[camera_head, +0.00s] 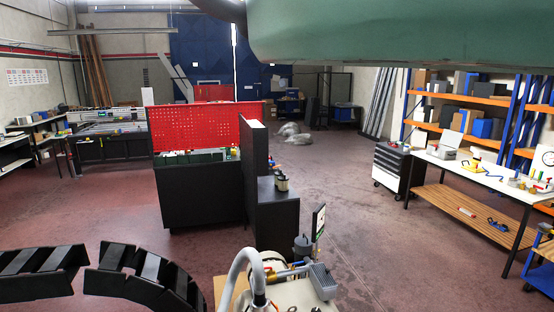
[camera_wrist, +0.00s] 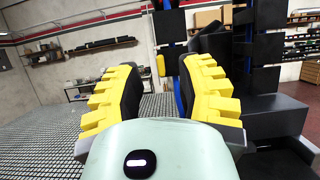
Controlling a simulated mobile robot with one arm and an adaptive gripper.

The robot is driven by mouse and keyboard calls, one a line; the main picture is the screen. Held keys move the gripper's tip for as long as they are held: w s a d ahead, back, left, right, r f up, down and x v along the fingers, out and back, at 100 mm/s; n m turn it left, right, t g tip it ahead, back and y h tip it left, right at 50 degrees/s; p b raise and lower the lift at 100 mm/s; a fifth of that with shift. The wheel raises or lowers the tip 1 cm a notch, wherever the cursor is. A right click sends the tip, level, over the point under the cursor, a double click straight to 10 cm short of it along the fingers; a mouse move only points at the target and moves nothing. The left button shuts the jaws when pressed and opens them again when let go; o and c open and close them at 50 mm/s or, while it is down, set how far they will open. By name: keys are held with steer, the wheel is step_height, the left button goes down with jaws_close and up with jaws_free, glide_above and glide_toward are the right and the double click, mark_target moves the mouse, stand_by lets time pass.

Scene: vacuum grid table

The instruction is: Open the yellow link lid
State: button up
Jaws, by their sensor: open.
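My gripper (camera_wrist: 158,88) shows in the wrist view, its two yellow ribbed fingers with dark inner pads standing wide apart and nothing between them. Beyond the gap, a small yellow piece (camera_wrist: 160,65) sits on a dark upright part. It may be the yellow link lid, but it is too small to tell whether it is open or shut. Dark link-like blocks (camera_wrist: 168,25) stack above it. In the head view, a black segmented chain (camera_head: 140,270) lies at the lower left, and no yellow lid can be made out on it. My gripper is not visible there.
A grid-topped table (camera_wrist: 45,120) spreads at left in the wrist view. Large black structures (camera_wrist: 270,115) stand close at right. In the head view, a red perforated panel (camera_head: 195,125) stands mid-room, and a workbench (camera_head: 480,178) is at right. Open floor lies between.

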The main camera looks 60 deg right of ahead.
steer(key=shift+x, duration=1.75)
steer(key=shift+f, duration=0.1)
jaws_close()
